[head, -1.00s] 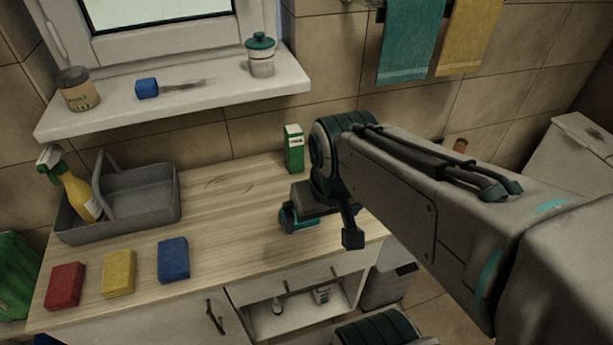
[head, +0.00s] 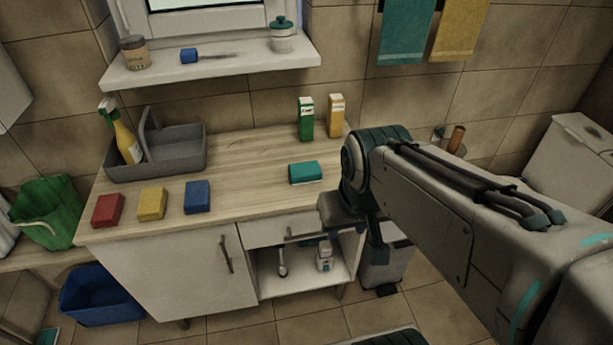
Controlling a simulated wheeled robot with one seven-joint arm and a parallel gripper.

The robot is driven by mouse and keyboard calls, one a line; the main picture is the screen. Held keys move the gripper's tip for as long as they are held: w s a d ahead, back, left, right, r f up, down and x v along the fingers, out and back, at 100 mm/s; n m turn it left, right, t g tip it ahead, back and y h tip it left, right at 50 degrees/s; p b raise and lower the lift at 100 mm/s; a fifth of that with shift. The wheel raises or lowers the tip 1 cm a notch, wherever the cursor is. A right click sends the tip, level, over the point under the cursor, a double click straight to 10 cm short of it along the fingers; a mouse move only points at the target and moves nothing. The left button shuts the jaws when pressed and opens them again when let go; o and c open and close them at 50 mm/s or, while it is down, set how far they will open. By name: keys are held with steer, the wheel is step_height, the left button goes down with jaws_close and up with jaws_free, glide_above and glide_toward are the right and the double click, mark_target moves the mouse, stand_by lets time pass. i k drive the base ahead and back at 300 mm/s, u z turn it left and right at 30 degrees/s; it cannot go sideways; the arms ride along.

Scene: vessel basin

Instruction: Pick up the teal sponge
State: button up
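The teal sponge (head: 306,172) lies flat on the wooden counter (head: 250,185), near its right end and in full view. My gripper (head: 362,236) hangs to the right of the sponge and lower in the picture, by the counter's front right edge. It is apart from the sponge. One dark finger shows clearly; the other is not clearly seen, so the opening cannot be judged. I see nothing held.
Blue (head: 198,197), yellow (head: 152,204) and red (head: 108,210) sponges lie to the left. A grey caddy (head: 180,160) with a spray bottle (head: 127,143) stands behind them. Green (head: 306,119) and yellow (head: 336,116) cartons stand behind the teal sponge. The counter around it is clear.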

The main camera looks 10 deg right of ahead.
mark_target(308, 171)
steer(key=k, duration=0.5)
steer(key=u, duration=0.65)
steer(key=i, duration=1.3)
steer(key=z, duration=0.7)
